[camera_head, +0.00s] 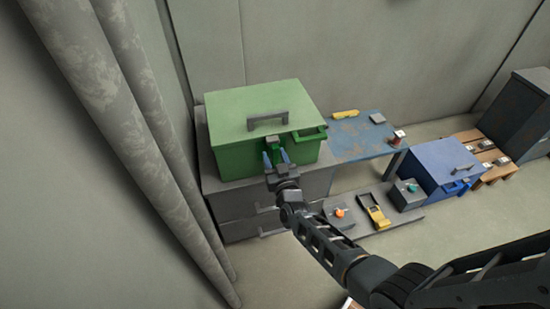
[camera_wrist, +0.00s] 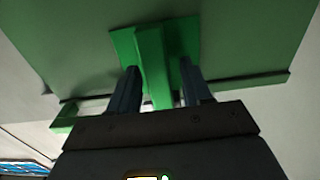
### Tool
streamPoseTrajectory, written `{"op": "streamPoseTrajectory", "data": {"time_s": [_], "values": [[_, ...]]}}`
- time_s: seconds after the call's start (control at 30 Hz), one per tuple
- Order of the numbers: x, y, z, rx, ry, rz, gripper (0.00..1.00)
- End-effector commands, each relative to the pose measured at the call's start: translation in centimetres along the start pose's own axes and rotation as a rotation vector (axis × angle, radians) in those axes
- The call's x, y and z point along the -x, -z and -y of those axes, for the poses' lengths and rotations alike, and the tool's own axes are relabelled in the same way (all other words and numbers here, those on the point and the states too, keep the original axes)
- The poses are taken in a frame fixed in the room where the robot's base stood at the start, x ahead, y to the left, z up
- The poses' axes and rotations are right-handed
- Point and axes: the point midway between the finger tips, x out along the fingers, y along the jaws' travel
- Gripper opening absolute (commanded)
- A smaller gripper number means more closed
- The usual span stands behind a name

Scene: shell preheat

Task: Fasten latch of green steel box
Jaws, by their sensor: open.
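The green steel box (camera_head: 235,140) sits with its lid down on a grey cabinet, a dark handle (camera_head: 267,120) on top. A green latch (camera_wrist: 152,60) stands out from a plate on the box in the wrist view. My gripper (camera_head: 274,158) is at the front of the box. Its two fingers (camera_wrist: 160,88) are open, one on each side of the latch, with small gaps visible. I cannot tell whether the fingers touch the latch or whether it is fastened.
The grey cabinet (camera_head: 225,199) bears the box. A worn blue table (camera_head: 355,140) with a yellow object (camera_head: 345,114) stands to the right. A blue box (camera_head: 440,165) and several small devices are lower right. Pipes (camera_head: 150,130) run along the left wall.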

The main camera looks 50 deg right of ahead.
Motion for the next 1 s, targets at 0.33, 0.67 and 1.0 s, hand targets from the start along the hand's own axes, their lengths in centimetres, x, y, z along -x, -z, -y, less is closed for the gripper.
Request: {"op": "streamPoseTrajectory", "data": {"time_s": [0.33, 0.67, 1.0], "values": [[3.2, 0.1, 0.0, -0.001, 0.002, 0.002, 0.49], [7.4, 0.0, 0.0, 0.001, 0.001, 0.000, 0.49], [7.8, 0.0, 0.0, 0.000, 0.000, 0.000, 0.49]]}}
